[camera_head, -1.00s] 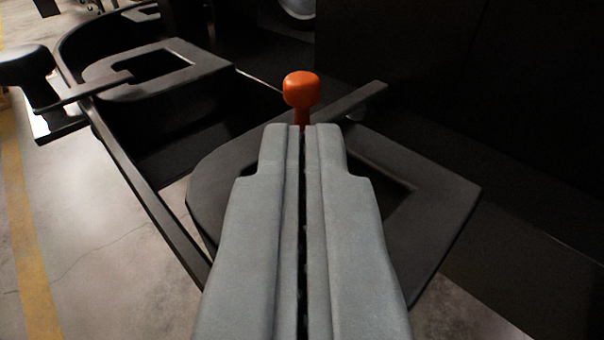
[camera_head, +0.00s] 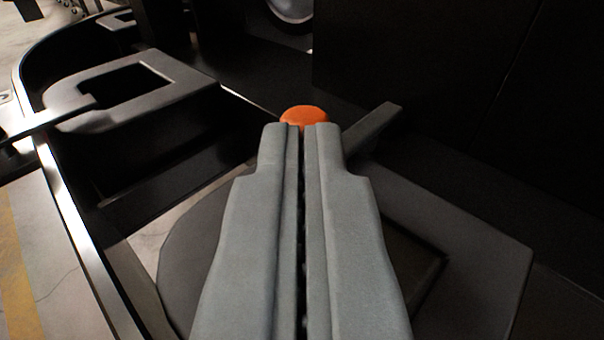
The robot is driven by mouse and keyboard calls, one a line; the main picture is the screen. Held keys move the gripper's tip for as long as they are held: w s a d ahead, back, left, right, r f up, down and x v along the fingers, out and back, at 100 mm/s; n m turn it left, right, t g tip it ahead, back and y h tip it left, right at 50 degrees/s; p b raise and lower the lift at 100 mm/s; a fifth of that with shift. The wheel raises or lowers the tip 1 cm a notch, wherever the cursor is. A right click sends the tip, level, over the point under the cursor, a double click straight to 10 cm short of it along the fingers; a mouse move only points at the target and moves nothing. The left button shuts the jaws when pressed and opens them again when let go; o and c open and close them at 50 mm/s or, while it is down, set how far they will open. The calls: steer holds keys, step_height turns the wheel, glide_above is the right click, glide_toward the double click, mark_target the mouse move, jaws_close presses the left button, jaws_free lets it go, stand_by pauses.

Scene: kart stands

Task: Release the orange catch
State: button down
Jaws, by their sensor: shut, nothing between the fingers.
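The orange catch (camera_head: 304,115) has a rounded knob, and only its top shows just beyond my fingertips. Its stem and lower part are hidden behind the fingers. My gripper (camera_head: 305,127) is shut with grey fingers side by side and nothing between them. The fingertips overlap the knob's lower edge in the picture; I cannot tell whether they touch it. A dark bar (camera_head: 372,128) sticks out to the right behind the fingers, near the catch.
A dark plate with a square opening (camera_head: 455,225) lies below and right of my fingers. A similar plate (camera_head: 185,92) is at upper left, beside a curved dark rim (camera_head: 38,58). A dark wall (camera_head: 420,60) stands at the back right. Pale floor (camera_head: 50,250) shows at left.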

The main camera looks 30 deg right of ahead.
steer(key=shift+w+a+m+g+h, duration=0.2)
steer(key=shift+w+m+g+h, duration=0.1)
steer(key=shift+m+h, duration=0.15)
steer(key=w+m+g+h, duration=0.1)
steer(key=a+m+g+h, duration=0.1)
steer(key=h, duration=0.1)
steer(key=shift+w, duration=0.35)
steer(key=shift+w+d+m+g+h, duration=0.15)
steer(key=shift+w+m+g+h, duration=0.95)
steer(key=shift+w+m+g, duration=0.65)
steer(key=shift+w+d+m+g+h, duration=0.1)
steer(key=shift+w+m+g+h, duration=1.05)
steer(key=shift+g, duration=0.9)
steer(key=shift+w, duration=0.1)
steer(key=v, duration=1.7)
steer(key=shift+r, duration=0.2)
steer(key=shift+a, duration=0.15)
